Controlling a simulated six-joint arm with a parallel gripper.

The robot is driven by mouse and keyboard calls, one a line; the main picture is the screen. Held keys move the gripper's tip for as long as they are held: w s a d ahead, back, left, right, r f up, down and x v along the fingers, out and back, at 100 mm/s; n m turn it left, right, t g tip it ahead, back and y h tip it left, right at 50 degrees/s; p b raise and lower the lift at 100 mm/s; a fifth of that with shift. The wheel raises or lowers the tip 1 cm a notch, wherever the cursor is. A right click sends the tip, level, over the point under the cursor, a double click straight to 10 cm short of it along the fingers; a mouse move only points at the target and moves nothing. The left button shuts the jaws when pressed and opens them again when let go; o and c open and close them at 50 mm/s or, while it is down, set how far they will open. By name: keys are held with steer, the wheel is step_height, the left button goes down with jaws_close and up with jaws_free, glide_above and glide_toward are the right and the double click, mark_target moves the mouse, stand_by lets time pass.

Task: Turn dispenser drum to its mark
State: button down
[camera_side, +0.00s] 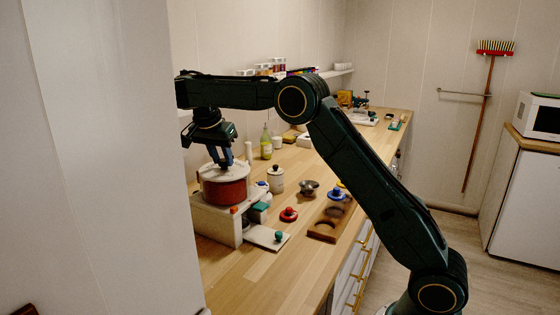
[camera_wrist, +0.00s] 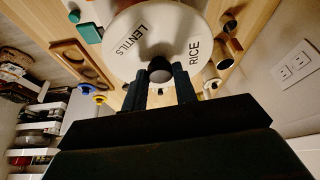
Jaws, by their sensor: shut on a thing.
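The dispenser drum (camera_side: 224,190) is a red cylinder with a pale top, set on a pale box-shaped base (camera_side: 213,224). In the wrist view its white top (camera_wrist: 128,55) reads LENTILS on the left and RICE on the right. A dark round knob (camera_wrist: 159,65) stands on the top. My gripper (camera_side: 223,163) points down onto the drum from above. In the wrist view my gripper (camera_wrist: 161,88) has its two dark fingers on either side of the knob, shut on it. A small orange spot (camera_side: 234,210) shows at the base's upper front; I cannot tell if it is the mark.
A red-rimmed piece (camera_side: 289,214), a lidded jar (camera_side: 276,179) and a wooden tray with round recesses (camera_side: 325,231) are to the right. A green bottle (camera_side: 266,142) stands behind. The front counter is clear.

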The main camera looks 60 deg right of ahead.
steer(key=shift+d+m, duration=0.1)
steer(key=shift+m, duration=0.3)
stand_by(0.4)
steer(key=c, duration=1.1)
jaws_free()
steer(key=shift+s+n+t, duration=0.1)
steer(key=shift+n+t, duration=0.2)
steer(key=shift+n, duration=0.8)
